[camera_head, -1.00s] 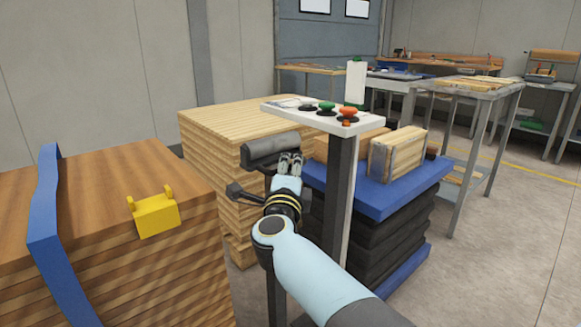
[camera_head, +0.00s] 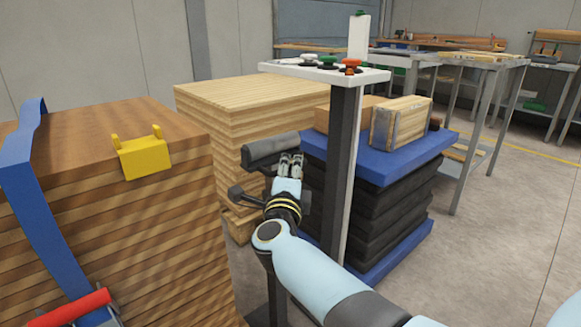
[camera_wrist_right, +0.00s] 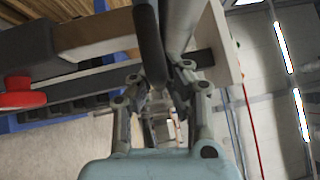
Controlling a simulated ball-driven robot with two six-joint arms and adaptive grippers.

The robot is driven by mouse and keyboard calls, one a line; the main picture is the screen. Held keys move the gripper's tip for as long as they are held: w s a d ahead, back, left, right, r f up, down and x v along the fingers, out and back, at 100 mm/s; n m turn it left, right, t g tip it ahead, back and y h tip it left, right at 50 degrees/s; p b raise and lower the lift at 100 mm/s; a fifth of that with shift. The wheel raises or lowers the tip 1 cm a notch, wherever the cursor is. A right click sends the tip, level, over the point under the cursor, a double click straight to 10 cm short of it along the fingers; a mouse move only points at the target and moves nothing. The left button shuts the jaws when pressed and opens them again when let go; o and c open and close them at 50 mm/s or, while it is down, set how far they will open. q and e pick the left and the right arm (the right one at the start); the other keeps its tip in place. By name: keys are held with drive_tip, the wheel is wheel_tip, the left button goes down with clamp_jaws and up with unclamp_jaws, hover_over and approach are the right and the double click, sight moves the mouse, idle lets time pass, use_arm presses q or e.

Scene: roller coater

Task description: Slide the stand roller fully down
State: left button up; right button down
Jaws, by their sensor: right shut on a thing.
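The stand roller (camera_head: 270,150) is a dark cylinder lying across the top of a stand, in front of the light wood stack. Its stand's dark post shows lower down beside my forearm. My right gripper (camera_head: 290,162) is at the roller's right end and is shut on it. In the right wrist view a dark bar (camera_wrist_right: 150,45) runs between the fingers, and the gripper (camera_wrist_right: 158,95) is close around it. A black knob (camera_head: 236,193) sticks out to the left below the roller. My left gripper is not in view.
A post with a white control panel (camera_head: 325,73) stands just right of my gripper. A brown wood stack with a yellow clip (camera_head: 145,157) and blue strap (camera_head: 45,210) stands left.

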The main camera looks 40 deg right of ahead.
drive_tip(key=c, duration=1.4)
unclamp_jaws()
drive_tip(key=shift+a+f, duration=0.1)
drive_tip(key=shift+f, duration=0.5)
drive_tip(key=shift+o, duration=0.3)
drive_tip(key=shift+r, duration=0.15)
drive_tip(key=v, duration=0.7)
drive_tip(key=shift+s, duration=0.25)
drive_tip(key=shift+s+a, duration=0.1)
drive_tip(key=shift+a, duration=0.05)
